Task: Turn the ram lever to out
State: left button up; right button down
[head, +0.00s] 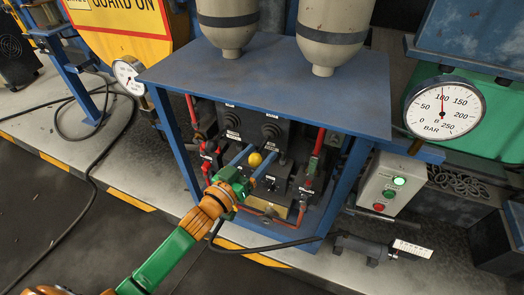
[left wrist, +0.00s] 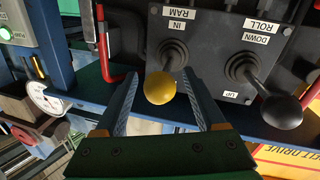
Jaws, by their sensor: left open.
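The ram lever ends in a yellow ball knob (head: 255,159), on a dark control panel under the blue bench top. In the left wrist view the yellow knob (left wrist: 159,88) sits on a short stem in a dark boot, beside a label reading "RAM" and "IN". My left gripper (head: 262,153) is open. In the left wrist view its two fingers (left wrist: 161,88) lie either side of the knob, with a visible gap on each side. The "OUT" label is not readable. My right gripper is not in view.
A black-knobbed lever (left wrist: 282,111) labelled "ROLL" stands close to the right of the gripper in the left wrist view. Red pipes (head: 317,150) and blue frame legs (head: 345,190) flank the panel. The blue bench top (head: 270,85) overhangs it. A pressure gauge (head: 444,106) is at right.

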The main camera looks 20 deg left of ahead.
pick_arm(q)
jog(key=shift+x, duration=1.1)
jog(key=shift+s+f, duration=0.1)
grip_shut()
dwell(0.5)
